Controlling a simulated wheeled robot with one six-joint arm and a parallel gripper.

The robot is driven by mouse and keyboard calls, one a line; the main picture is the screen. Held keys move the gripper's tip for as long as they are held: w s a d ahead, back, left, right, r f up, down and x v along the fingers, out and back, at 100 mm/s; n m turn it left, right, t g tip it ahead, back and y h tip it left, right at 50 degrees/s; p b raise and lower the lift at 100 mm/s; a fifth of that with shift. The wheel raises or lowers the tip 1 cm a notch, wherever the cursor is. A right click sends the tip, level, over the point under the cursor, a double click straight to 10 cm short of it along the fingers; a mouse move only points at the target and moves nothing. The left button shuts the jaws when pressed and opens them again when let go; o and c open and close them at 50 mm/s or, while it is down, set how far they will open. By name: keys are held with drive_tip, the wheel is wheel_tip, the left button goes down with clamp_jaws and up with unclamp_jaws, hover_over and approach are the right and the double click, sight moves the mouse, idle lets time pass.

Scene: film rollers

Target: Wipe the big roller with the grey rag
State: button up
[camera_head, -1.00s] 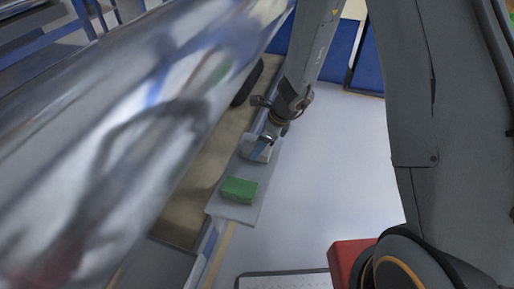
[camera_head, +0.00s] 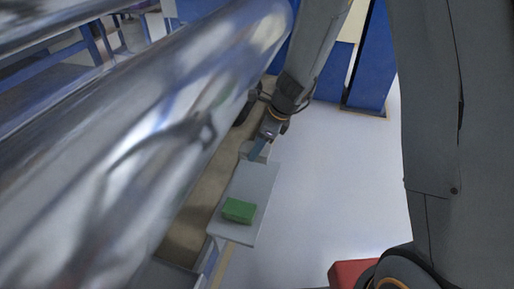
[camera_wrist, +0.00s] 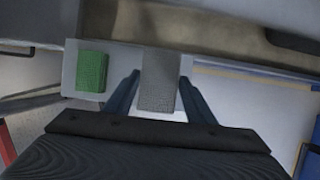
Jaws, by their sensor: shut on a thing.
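The big roller (camera_head: 130,140) is a shiny metal cylinder running diagonally across the left of the head view. My gripper (camera_head: 257,150) is right of the roller, at the far end of a light grey shelf (camera_head: 262,185). It is shut on the grey rag (camera_wrist: 158,82), which hangs between the two blue fingers in the wrist view. In the head view the rag (camera_head: 246,149) is mostly hidden by the gripper. The rag looks apart from the roller. A green rag or block (camera_head: 238,210) lies on the shelf's near end.
Another shiny roller (camera_head: 50,20) lies at the upper left, near blue frame bars. A blue panel (camera_head: 372,60) stands at the back. The pale floor (camera_head: 340,180) right of the shelf is clear. A brownish surface (camera_head: 190,215) lies below the roller.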

drive_tip(key=o, duration=0.4)
drive_tip(key=shift+c, duration=1.5)
drive_tip(key=shift+s+d+r+n+g+p, duration=0.1)
drive_tip(key=shift+s+d+n+g+p, duration=0.15)
drive_tip(key=shift+n, duration=0.3)
drive_tip(key=shift+s+d+n+g+p, duration=0.1)
drive_tip(key=shift+d+n+g+p, duration=0.1)
drive_tip(key=shift+n+p, duration=0.25)
drive_tip(key=s+d+n+g+h+p, duration=0.2)
drive_tip(key=s+d+n+p, duration=0.2)
drive_tip(key=d+n, duration=0.4)
drive_tip(key=s+d+r+n+g+h+p, duration=0.1)
drive_tip(key=s+d+n+g+h+p, duration=0.1)
drive_tip(key=d+n, duration=0.6)
drive_tip(key=s+n+g+p, duration=0.1)
drive_tip(key=s+n, duration=0.1)
drive_tip(key=n, duration=0.2)
drive_tip(key=shift+r+p, duration=0.2)
drive_tip(key=shift+p, duration=0.2)
drive_tip(key=shift+a, duration=0.1)
